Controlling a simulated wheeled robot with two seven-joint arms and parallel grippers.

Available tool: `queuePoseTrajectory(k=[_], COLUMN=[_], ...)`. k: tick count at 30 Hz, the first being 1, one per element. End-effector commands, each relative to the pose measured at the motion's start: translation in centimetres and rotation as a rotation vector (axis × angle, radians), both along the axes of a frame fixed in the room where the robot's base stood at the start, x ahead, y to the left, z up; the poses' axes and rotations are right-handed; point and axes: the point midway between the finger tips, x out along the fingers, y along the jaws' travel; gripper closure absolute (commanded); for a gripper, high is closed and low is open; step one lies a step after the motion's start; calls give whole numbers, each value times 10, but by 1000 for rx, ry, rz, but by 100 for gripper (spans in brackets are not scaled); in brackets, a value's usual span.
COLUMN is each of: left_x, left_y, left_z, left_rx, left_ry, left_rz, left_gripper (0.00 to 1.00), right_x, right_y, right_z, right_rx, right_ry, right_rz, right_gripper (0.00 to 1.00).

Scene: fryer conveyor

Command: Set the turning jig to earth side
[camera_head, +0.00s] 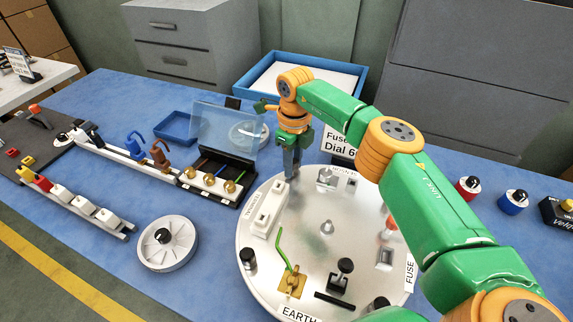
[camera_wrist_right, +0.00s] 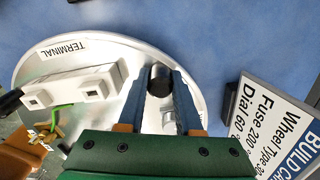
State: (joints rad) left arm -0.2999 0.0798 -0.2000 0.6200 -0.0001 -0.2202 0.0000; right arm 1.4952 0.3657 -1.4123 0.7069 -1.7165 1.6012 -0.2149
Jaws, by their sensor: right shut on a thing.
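The turning jig (camera_head: 315,270) is a round silver plate on the blue table. Its EARTH label (camera_head: 299,313) lies at the near edge, TERMINAL (camera_head: 252,208) at the left and FUSE (camera_head: 410,276) at the right. My right gripper (camera_head: 291,170) reaches down to the plate's far left rim. In the wrist view its fingers (camera_wrist_right: 161,78) are shut on a black upright peg (camera_wrist_right: 160,80) at the rim. Other black pegs (camera_head: 249,257) stand around the rim. A brass earth terminal with a green wire (camera_head: 291,283) sits near the EARTH label. My left gripper is not visible.
A build card (camera_head: 340,145) stands behind the plate, partly hidden by my arm. A parts box with a clear lid (camera_head: 222,128) and a grey dial disc (camera_head: 168,243) lie left. Red (camera_head: 467,189) and blue (camera_head: 513,201) knobs stand right.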

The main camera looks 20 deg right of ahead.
Motion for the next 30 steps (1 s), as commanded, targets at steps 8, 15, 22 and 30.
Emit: queuePoseTrajectory(k=[8,15,22,30], left_x=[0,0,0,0], left_y=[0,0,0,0], left_z=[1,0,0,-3], left_rx=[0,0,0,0], left_ry=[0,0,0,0], left_rz=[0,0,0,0], left_gripper=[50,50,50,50], right_x=[0,0,0,1], right_y=[-3,-3,-3,-3], right_z=[0,0,0,10], right_rx=[1,0,0,-1], right_ry=[-1,0,0,-3], right_rz=[-19,-18,-17,-17], right_gripper=[100,100,36,36])
